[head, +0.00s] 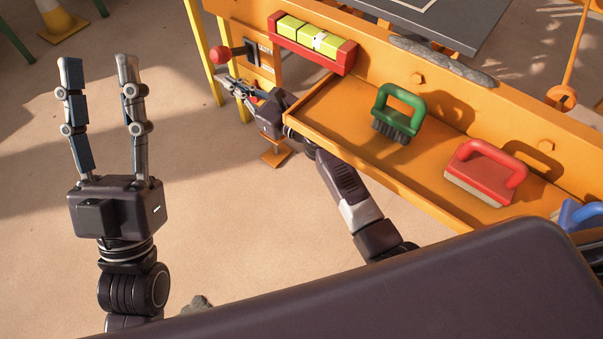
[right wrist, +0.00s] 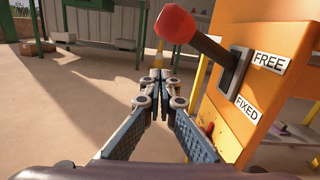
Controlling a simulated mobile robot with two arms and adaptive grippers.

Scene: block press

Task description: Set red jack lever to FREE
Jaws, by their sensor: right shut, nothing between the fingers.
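The red jack lever (head: 221,55) has a red ball knob and dark shaft, sticking out from a slot in an orange post. In the right wrist view the lever (right wrist: 175,23) slants up and left from the slot, its knob above the FREE label (right wrist: 269,62); the FIXED label (right wrist: 246,108) is lower. My right gripper (head: 230,82) is shut and empty, below the knob and beside the post; its fingertips (right wrist: 160,76) look apart from the lever. My left gripper (head: 97,58) is open and empty, raised over the floor at left.
An orange shelf (head: 330,120) holds a green-handled brush (head: 398,112), a red-handled block (head: 483,170) and a blue handle (head: 578,214). A level with yellow blocks (head: 312,40) is on the beam above. My right forearm lies close to the shelf's front edge.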

